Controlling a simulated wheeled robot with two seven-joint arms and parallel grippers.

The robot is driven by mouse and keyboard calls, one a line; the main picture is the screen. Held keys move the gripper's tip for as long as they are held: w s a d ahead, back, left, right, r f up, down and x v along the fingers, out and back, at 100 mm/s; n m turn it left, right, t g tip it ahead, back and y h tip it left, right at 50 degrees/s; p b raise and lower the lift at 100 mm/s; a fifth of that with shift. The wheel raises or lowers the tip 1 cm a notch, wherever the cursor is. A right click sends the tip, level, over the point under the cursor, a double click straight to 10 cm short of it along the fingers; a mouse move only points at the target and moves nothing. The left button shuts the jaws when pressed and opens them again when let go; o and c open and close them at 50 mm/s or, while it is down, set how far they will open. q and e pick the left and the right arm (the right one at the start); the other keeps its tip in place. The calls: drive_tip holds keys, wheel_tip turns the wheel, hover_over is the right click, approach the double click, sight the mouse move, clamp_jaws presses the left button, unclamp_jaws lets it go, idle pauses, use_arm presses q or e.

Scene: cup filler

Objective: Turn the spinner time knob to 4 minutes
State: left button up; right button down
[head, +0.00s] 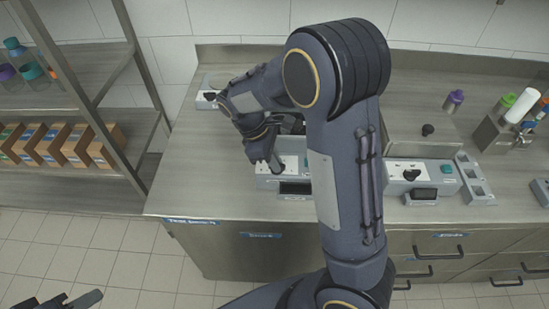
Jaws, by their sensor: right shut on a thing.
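A light grey device (264,182) with a dark display (295,188) stands near the counter's front edge, left of my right arm. My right gripper (276,168) points down at its top face and is shut on the knob there. The fingers hide the knob, so its setting cannot be read. The display is too small to read, and my arm covers the device's right part. My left gripper (80,302) shows only partly at the bottom left edge, away from the counter; its opening is unclear.
A similar device (437,177) with a black knob (411,174) stands right of my arm, beside a grey slotted holder (474,178). A purple-capped bottle (453,101) stands behind. A shelf rack with brown boxes (75,144) is at the left. The counter's front left is clear.

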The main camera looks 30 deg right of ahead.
drive_tip(key=m+y+p, duration=0.1)
drive_tip(key=m, duration=0.1)
drive_tip(key=m+g, duration=0.1)
drive_tip(key=m, duration=0.2)
drive_tip(key=shift+w+d+r+y+p, duration=0.1)
drive_tip(key=shift+d+y+p, duration=0.05)
drive_tip(key=shift+y+p, duration=0.25)
drive_tip(key=m+y, duration=0.1)
drive_tip(key=m, duration=0.2)
drive_tip(key=m+y+p, duration=0.1)
drive_tip(key=m, duration=0.2)
drive_tip(key=shift+d, duration=0.15)
drive_tip(key=m+y, duration=0.2)
drive_tip(key=m, duration=0.3)
drive_tip(key=shift+d, duration=0.1)
drive_tip(key=m+t, duration=0.1)
drive_tip(key=m, duration=0.2)
drive_tip(key=m+y+p, duration=0.1)
drive_tip(key=m, duration=0.2)
drive_tip(key=shift+d+t+y, duration=0.1)
drive_tip(key=shift+t+y, duration=0.2)
drive_tip(key=shift+t, duration=0.1)
drive_tip(key=c, duration=1.5)
unclamp_jaws()
